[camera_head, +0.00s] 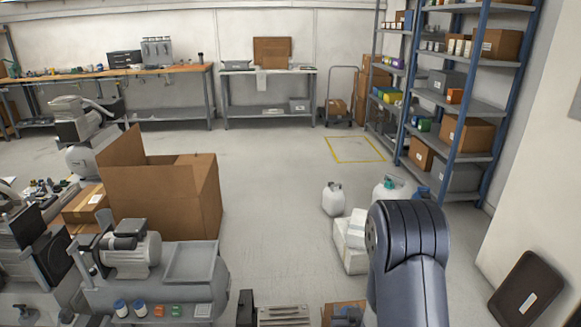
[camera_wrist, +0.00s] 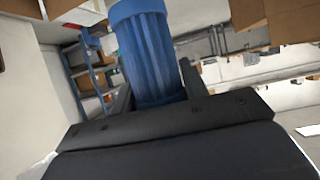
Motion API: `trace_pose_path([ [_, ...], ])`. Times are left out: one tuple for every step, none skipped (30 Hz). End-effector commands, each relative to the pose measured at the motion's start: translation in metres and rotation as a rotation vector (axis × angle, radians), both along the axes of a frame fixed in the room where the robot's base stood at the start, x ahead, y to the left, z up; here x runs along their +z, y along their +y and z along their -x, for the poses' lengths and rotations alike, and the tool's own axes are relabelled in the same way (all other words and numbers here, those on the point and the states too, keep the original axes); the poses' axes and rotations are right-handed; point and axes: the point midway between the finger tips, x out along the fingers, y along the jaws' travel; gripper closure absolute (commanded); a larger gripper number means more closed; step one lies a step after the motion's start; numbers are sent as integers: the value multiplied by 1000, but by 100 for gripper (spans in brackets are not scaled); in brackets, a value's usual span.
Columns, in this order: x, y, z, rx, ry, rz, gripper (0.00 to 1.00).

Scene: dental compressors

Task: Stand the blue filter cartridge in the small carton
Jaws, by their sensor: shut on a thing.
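The blue filter cartridge (camera_wrist: 150,55), ribbed with a smooth end cap, is between the fingers of my gripper (camera_wrist: 157,92) in the wrist view. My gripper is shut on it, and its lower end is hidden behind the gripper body. In the head view my arm covers the gripper. A small brown open-topped carton (camera_head: 328,312) shows at the bottom edge of the head view, partly cut off, with grey items at it. I cannot tell for sure that it is the small carton. The cartridge is not clearly seen near it.
A large open carton (camera_head: 150,195) stands at left behind a grey compressor (camera_head: 190,290). White jugs (camera_head: 333,199) and a white box (camera_head: 351,240) stand near my arm. Blue-posted shelves (camera_head: 480,105) are at right. The middle floor is clear.

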Motion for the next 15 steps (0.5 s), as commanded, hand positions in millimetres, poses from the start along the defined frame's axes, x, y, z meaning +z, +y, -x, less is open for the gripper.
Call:
trace_pose_path([
  [20,0,3,0,1,0,81],
  [25,0,4,0,1,0,81],
  [33,0,7,0,2,0,81],
  [38,0,8,0,2,0,81],
  [44,0,10,0,2,0,81],
  [51,0,12,0,2,0,81],
  [56,0,14,0,2,0,81],
  [62,0,15,0,2,0,81],
  [69,0,17,0,1,0,81],
  [75,0,19,0,1,0,81],
  [81,0,21,0,2,0,81],
  [88,0,23,0,2,0,81],
  [94,0,24,0,2,0,81],
  [100,0,26,0,1,0,81],
  [107,0,28,0,1,0,81],
])
